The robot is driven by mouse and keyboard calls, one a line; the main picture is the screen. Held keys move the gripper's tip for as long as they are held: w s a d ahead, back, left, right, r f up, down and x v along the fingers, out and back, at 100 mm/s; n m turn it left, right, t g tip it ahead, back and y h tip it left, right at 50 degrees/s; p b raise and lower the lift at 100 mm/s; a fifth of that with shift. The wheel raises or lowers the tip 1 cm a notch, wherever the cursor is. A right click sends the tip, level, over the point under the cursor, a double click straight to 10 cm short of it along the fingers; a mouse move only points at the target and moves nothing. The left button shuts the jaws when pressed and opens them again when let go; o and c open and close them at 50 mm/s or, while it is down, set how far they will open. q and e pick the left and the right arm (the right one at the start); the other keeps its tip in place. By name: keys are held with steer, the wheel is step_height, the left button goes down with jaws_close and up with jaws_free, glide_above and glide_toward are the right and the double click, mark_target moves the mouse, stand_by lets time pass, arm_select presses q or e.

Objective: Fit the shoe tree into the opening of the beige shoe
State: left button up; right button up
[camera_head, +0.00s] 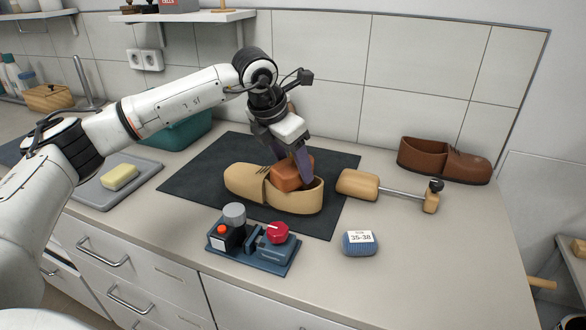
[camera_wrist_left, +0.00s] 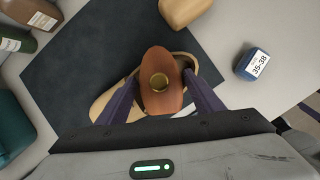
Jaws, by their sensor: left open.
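The beige shoe (camera_head: 243,184) lies on the dark mat, toe to the left and opening to the right. A reddish-brown shoe tree (camera_head: 291,175) sits at the shoe's opening, its lower part hidden by the shoe wall. In the left wrist view the shoe tree (camera_wrist_left: 160,66) shows a round brass spot on top, within the shoe's rim. My left gripper (camera_wrist_left: 162,88) is open, with its purple fingers on either side of the shoe tree; a gap shows beside it. How deep it sits is hidden.
A light wooden shoe tree with a metal rod (camera_head: 358,184) lies right of the mat (camera_head: 215,155). A brown shoe (camera_head: 462,165) stands behind it. A blue device (camera_head: 281,262) and a blue block labelled 35-38 (camera_head: 360,247) are in front. A tray with a sponge (camera_head: 119,177) is left.

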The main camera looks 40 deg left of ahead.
arm_select(q)
steer(key=shift+w+f, duration=0.2)
steer(key=shift+f, duration=0.25)
steer(key=shift+d, duration=0.1)
steer(key=shift+c, duration=0.2)
steer(key=shift+r, duration=0.1)
steer(key=c, duration=1)
